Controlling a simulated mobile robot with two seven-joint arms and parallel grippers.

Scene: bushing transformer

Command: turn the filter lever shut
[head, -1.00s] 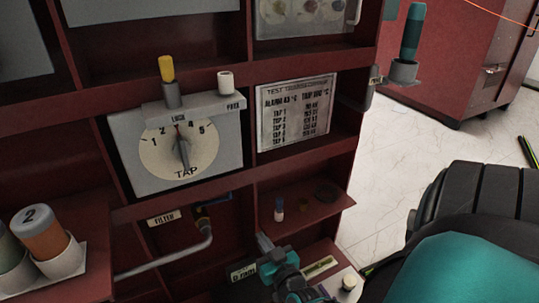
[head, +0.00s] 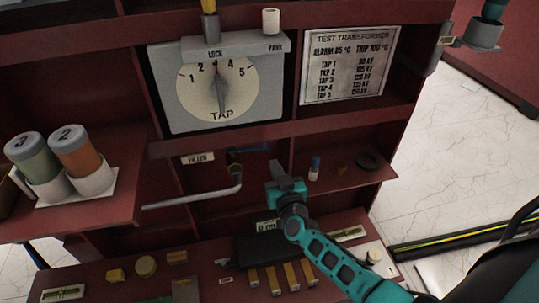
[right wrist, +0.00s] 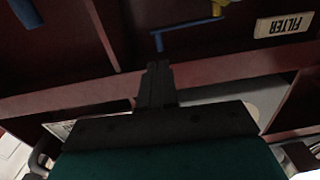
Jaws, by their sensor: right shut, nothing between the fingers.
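The filter lever (head: 250,150) is a blue handle in the recess right of the FILTER label (head: 198,158), by a brass-coloured fitting at the end of a grey pipe (head: 190,198). In the right wrist view the blue lever (right wrist: 185,33) shows upside down as a bent bar, with the FILTER label (right wrist: 282,22) to its right. My right gripper (head: 286,186) is shut and empty, in front of the recess and to the lower right of the lever. Its fingers (right wrist: 157,82) point toward the lever, apart from it in the picture. My left gripper is not in view.
The tap dial box (head: 220,85) is above the recess. A shelf (head: 340,180) with small items is to the right. Two numbered cylinders (head: 75,150) stand in white cups at left. A lower panel (head: 215,265) with several brass-coloured parts lies below.

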